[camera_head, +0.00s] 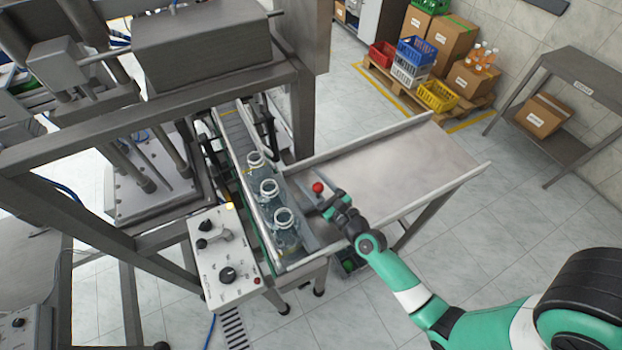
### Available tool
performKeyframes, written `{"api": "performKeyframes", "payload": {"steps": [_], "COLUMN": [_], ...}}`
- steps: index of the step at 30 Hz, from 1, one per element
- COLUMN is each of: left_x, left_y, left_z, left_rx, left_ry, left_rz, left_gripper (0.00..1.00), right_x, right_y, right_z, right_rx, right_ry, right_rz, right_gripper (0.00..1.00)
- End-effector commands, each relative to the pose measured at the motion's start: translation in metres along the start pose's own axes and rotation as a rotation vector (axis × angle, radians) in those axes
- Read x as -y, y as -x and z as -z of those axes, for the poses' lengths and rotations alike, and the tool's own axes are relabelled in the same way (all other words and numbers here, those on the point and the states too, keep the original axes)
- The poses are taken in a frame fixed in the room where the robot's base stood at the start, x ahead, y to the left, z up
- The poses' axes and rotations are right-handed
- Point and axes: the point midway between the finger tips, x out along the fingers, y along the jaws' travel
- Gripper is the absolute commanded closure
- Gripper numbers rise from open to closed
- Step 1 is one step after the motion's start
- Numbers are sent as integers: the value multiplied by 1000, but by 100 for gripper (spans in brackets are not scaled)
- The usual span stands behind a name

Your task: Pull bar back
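A red ball knob (318,187) shows at the near left of the metal side table, beside the bottle lane. A grey metal bar (304,222) appears to run along the right side of the bottles, and its join to the knob is hard to make out. My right gripper (331,204) is dark and small in the picture, just below and right of the knob, close to the bar. Whether it touches the knob or bar, and how far its fingers are apart, cannot be told. My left gripper is not in view.
Several clear bottles (269,190) stand in a row on the conveyor (235,135). The metal side table (395,165) is bare, with raised edges. A control box (226,262) with knobs stands left of the lane. The machine frame (150,120) fills the left. Crates and cartons (470,78) stand far back.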

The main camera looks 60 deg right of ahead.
Motion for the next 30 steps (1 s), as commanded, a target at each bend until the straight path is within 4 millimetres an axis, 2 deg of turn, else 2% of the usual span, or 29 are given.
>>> {"api": "performKeyframes", "payload": {"steps": [1,9,30], "left_x": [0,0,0], "left_y": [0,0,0], "left_z": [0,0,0], "left_rx": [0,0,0], "left_ry": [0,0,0], "left_rz": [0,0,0], "left_gripper": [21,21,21], "right_x": [0,0,0], "right_y": [0,0,0], "right_z": [0,0,0], "right_rx": [0,0,0], "right_ry": [0,0,0], "right_rz": [0,0,0], "right_gripper": [53,100,100]}}
